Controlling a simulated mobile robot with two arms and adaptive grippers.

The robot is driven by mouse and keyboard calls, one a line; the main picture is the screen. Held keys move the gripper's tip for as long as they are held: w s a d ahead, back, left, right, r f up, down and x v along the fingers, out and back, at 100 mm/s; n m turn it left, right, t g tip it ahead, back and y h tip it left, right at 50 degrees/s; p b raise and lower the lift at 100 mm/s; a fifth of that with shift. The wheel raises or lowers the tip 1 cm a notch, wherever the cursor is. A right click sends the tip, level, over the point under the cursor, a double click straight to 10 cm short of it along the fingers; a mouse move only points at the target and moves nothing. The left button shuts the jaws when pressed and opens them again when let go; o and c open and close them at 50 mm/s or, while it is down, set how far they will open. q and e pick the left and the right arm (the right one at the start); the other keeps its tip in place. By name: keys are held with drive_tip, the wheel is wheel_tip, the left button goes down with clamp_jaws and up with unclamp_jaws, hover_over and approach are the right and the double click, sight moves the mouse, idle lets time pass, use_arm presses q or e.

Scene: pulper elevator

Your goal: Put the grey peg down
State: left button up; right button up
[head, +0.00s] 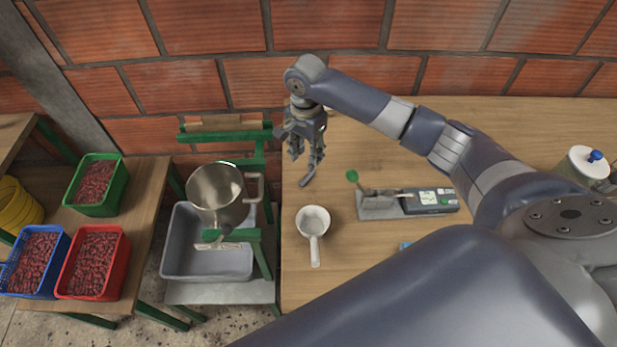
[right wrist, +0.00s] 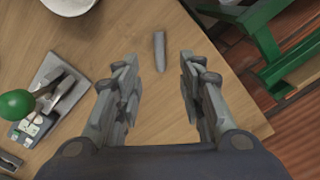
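The grey peg (right wrist: 159,52) lies on the wooden table (right wrist: 125,35) in the right wrist view, just ahead of the fingertips and in line with the gap between them. In the head view the peg (head: 307,180) shows near the table's left edge, below the fingers. My right gripper (head: 306,158) is open above the table, and nothing is between its fingers in the right wrist view (right wrist: 159,68). Its exact height over the peg is hard to tell. My left gripper is not in view.
A white handled cup (head: 313,222) and a grey device with a green knob (head: 378,205) stand on the table. A metal pot (head: 217,192) on a green frame is left of the table edge.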

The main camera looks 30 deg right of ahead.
sight(306, 178)
wheel_tip(306, 178, down, 3)
drive_tip(key=shift+w+a+f, duration=0.15)
drive_tip(key=shift+f, duration=0.25)
drive_tip(key=f, duration=0.1)
drive_tip(key=f+p, duration=0.1)
drive_tip(key=f, duration=0.1)
drive_tip(key=shift+s+a+f, duration=0.1)
drive_tip(key=shift+s+f, duration=0.2)
drive_tip(key=shift+f+p, duration=0.3)
drive_tip(key=shift+f, duration=0.3)
drive_tip(key=c, duration=0.8)
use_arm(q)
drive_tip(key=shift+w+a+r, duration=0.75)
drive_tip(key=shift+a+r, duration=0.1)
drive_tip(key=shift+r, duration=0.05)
use_arm(e)
clamp_jaws()
drive_tip(key=shift+r, duration=0.1)
